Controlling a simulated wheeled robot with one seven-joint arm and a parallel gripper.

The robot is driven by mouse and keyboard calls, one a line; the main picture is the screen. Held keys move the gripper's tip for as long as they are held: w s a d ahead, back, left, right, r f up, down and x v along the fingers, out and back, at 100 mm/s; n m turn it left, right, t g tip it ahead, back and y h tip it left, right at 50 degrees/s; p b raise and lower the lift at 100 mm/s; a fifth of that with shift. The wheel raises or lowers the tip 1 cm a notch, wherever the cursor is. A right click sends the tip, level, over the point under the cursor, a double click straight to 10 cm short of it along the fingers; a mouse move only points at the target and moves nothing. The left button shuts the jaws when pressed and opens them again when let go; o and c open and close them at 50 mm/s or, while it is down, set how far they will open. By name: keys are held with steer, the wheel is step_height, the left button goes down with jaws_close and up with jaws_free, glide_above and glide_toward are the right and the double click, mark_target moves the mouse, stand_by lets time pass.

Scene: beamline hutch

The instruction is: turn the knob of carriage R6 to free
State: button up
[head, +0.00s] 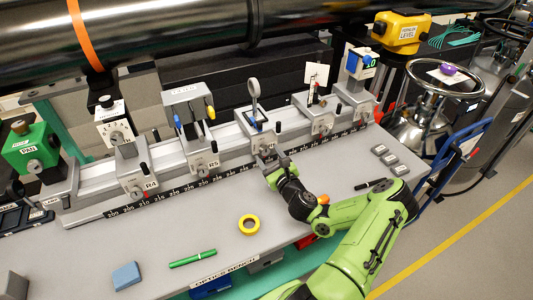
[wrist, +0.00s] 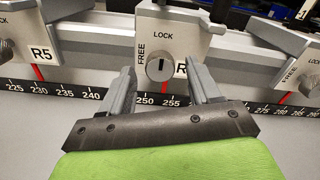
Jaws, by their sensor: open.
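The carriage between R5 and its right neighbour shows in the wrist view (wrist: 190,20); its label shows only an R, the digit hidden by my right finger. Its round grey knob (wrist: 159,68) has a dark upright slot, in line with LOCK printed above; FREE is printed sideways at its left. My gripper (wrist: 161,76) is open, with one finger on each side of the knob and gaps showing; I cannot tell whether the fingertips reach its depth. In the head view my gripper (head: 270,162) is in front of this carriage (head: 262,138), which carries a ring-shaped holder.
Carriages R4 (head: 136,182) and R5 (head: 204,162) stand left on the rail, others right. A black scale strip (head: 180,187) runs along the rail's front. A yellow tape roll (head: 249,224), green pen (head: 193,259) and blue block (head: 126,275) lie on the bench. A large pipe (head: 180,40) crosses above.

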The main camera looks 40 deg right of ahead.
steer(key=shift+x, duration=1.05)
steer(key=c, duration=1)
steer(key=shift+c, duration=0.2)
